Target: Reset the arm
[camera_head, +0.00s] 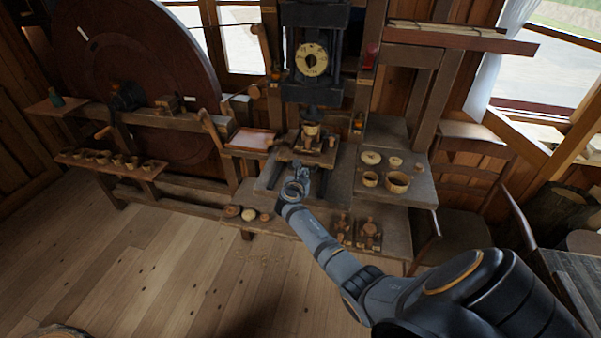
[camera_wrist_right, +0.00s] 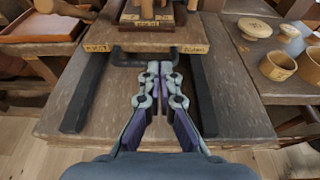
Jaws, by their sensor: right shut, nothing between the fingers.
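My right arm reaches from the lower right of the head view to the workbench in the middle. Its gripper (camera_head: 301,172) is over the front part of the bench top (camera_head: 268,184). In the right wrist view the gripper (camera_wrist_right: 160,68) has its two fingers together with nothing between them. The fingertips point toward a small raised wooden platform (camera_wrist_right: 160,40), which holds small turned wooden parts. The gripper looks clear of these parts. My left gripper is not in view.
Wooden bowls and lids, such as this bowl (camera_head: 397,182), stand on the right side table. A dark press (camera_head: 313,60) rises behind the platform. A reddish tray (camera_head: 250,139) is at its left. A lower shelf (camera_head: 290,226) holds small pieces. A chair (camera_head: 462,190) stands at the right.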

